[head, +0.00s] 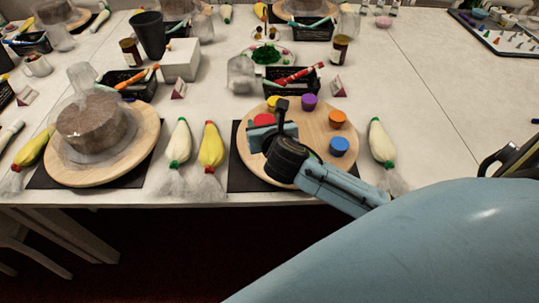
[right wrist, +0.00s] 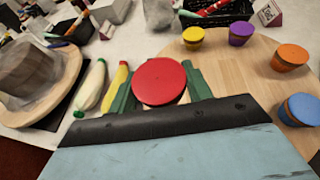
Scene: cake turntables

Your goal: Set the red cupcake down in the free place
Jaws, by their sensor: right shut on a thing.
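The red cupcake (head: 264,119) is held in my right gripper (head: 262,130), at the left part of a round wooden turntable (head: 313,130). In the right wrist view the red top (right wrist: 160,81) shows between the two green fingers, which are shut on it. I cannot tell whether its base touches the wood. Yellow (right wrist: 193,36), purple (right wrist: 240,33), orange (right wrist: 290,57) and blue (right wrist: 300,109) cupcakes stand along the far and right parts of the turntable. No other cupcake shows at its left part; my gripper and arm hide some of the wood. My left gripper is not in view.
White (head: 179,143) and yellow (head: 211,147) piping bags lie left of the turntable, and another white bag (head: 380,143) lies right. A black basket (head: 292,83) stands behind. A second turntable (head: 144,140) with a covered brown cake (head: 92,124) is at the left.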

